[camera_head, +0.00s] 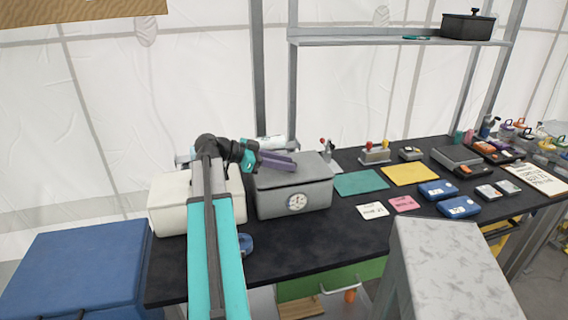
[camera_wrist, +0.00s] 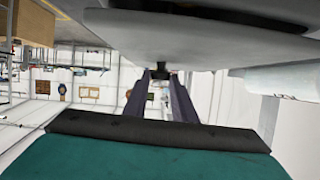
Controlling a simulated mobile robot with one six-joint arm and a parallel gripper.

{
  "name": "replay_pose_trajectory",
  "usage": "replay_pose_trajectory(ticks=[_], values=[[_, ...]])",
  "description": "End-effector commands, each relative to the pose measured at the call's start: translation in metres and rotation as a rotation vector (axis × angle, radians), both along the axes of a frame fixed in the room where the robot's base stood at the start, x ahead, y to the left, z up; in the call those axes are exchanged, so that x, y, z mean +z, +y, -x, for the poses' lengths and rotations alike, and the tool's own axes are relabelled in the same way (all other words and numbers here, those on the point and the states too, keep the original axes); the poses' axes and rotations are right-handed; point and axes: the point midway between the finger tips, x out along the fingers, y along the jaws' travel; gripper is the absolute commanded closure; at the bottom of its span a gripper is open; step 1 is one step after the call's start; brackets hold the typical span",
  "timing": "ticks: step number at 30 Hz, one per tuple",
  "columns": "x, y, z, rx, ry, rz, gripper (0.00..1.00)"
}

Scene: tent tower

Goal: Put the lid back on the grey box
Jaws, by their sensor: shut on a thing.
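The grey box (camera_head: 292,202) stands on the dark table and has a round dial-like label on its front. Its grey lid (camera_head: 312,169) lies over the top of the box; I cannot tell whether it sits fully flush all round. My gripper (camera_head: 293,162) reaches in from the left, just above the lid, with its purple fingers pointing right. In the wrist view, my gripper (camera_wrist: 160,88) is shut on the lid's small dark knob (camera_wrist: 160,72). The lid's pale grey surface (camera_wrist: 200,52) fills the upper part of that view. The fingers partly hide the lid in the head view.
A cream box (camera_head: 168,208) stands close on the left, behind my arm. A white roll (camera_head: 270,142) lies behind the grey box. Green (camera_head: 360,183) and yellow (camera_head: 409,174) mats lie to its right. A shelf with a dark pot (camera_head: 467,27) is above right.

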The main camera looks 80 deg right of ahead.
Motion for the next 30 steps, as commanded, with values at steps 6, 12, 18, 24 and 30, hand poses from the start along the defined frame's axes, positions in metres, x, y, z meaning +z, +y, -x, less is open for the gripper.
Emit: replay_pose_trajectory(ticks=[6, 12, 18, 24, 30], values=[[-0.0016, -0.0001, 0.0002, 0.000, 0.000, 0.001, 1.00], [-0.0030, -0.0001, 0.0001, 0.000, 0.000, 0.001, 1.00], [-0.0044, -0.0001, 0.0002, 0.000, 0.000, 0.001, 1.00], [-0.0059, -0.0001, 0.0002, 0.000, 0.000, 0.001, 1.00], [-0.0073, -0.0002, 0.0002, 0.000, 0.000, 0.001, 1.00]])
